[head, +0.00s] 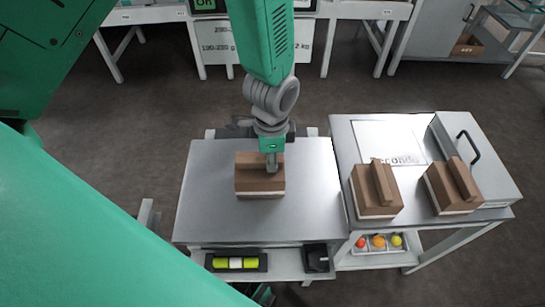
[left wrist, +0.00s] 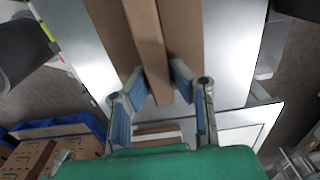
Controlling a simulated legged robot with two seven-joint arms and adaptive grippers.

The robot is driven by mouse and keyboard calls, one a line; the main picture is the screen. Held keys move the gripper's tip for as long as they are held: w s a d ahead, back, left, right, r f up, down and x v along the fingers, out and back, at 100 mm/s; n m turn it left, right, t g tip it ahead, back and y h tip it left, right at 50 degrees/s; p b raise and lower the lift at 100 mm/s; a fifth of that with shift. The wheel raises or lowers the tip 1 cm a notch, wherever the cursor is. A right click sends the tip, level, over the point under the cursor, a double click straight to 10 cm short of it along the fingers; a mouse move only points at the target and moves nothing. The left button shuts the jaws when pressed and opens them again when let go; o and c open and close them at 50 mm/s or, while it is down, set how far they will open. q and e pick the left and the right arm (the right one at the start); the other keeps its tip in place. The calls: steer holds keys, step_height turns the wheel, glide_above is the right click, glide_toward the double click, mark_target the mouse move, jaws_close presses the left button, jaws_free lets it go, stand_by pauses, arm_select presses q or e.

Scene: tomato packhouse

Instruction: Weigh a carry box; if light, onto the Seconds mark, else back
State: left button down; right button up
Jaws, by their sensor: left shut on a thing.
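A brown carry box (head: 258,186) with a raised handle ridge is at the middle of the silver plate (head: 310,205) on the left-hand table. My left gripper (head: 271,166) comes down from above and is shut on its handle. In the left wrist view the handle (left wrist: 150,50) lies between the blue-padded fingers (left wrist: 155,88). I cannot tell whether the box rests on the plate or is just above it. The white Seconds mark (head: 385,138) is on the right-hand table, clear of boxes on its upper part. My right gripper is not seen.
Two more carry boxes (head: 374,197) (head: 447,192) stand along the right-hand table's front, near the mark's lower edge. A grey case with a black handle (head: 478,155) stands at its right. A lower shelf holds a yellow-green item (head: 236,263) and a black box (head: 317,258).

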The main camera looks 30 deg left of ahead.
arm_select(q)
steer(key=shift+f, duration=0.15)
stand_by(0.6)
steer(key=c, duration=1.3)
jaws_free()
steer(key=shift+c, duration=0.2)
steer(key=c, duration=0.3)
steer(key=shift+c, duration=0.2)
step_height(320, 180, up, 7)
steer(key=p, duration=0.7)
steer(key=shift+s+f, duration=0.1)
